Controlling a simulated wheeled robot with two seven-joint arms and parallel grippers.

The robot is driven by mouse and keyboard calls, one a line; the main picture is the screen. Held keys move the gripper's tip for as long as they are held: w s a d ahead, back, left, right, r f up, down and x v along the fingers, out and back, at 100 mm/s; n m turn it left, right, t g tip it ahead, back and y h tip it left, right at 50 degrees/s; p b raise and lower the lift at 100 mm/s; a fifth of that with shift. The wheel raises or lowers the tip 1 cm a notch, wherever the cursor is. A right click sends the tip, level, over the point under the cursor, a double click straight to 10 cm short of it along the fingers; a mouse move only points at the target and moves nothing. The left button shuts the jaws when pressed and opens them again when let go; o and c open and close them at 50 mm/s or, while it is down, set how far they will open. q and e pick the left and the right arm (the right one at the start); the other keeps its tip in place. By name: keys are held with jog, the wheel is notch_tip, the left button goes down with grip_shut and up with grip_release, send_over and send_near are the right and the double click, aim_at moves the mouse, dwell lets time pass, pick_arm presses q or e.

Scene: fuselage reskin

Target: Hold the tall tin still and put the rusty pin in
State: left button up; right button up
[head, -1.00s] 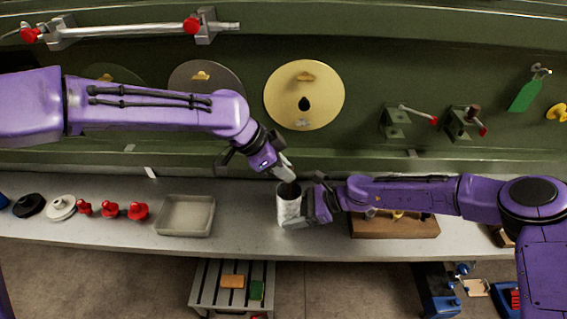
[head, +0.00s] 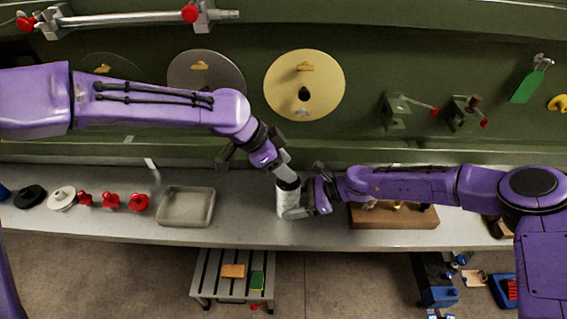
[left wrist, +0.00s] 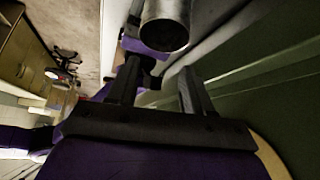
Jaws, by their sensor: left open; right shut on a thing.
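The tall tin (head: 287,206) is a pale, mottled cylinder standing upright on the grey bench. My right gripper (head: 304,208) is shut on the tin from its right side. My left gripper (head: 285,178) is open, with its fingers over the tin's rim. In the left wrist view the tin's round end (left wrist: 165,36) shows just beyond the open fingers of my left gripper (left wrist: 158,88), and nothing is between them. I cannot make out the rusty pin; the tin's inside is mostly hidden in the head view.
A wooden block (head: 392,217) with small parts lies right of the tin, partly under my right arm. An empty grey tray (head: 186,207) is to the left, then several red knobs (head: 111,201). A green wall with discs (head: 304,85) rises behind. Bench between tray and tin is clear.

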dwell(0.5)
pick_arm(q)
notch_tip(320, 180, up, 8)
pick_arm(e)
jog(key=o, duration=0.9)
jog(key=shift+c, duration=0.2)
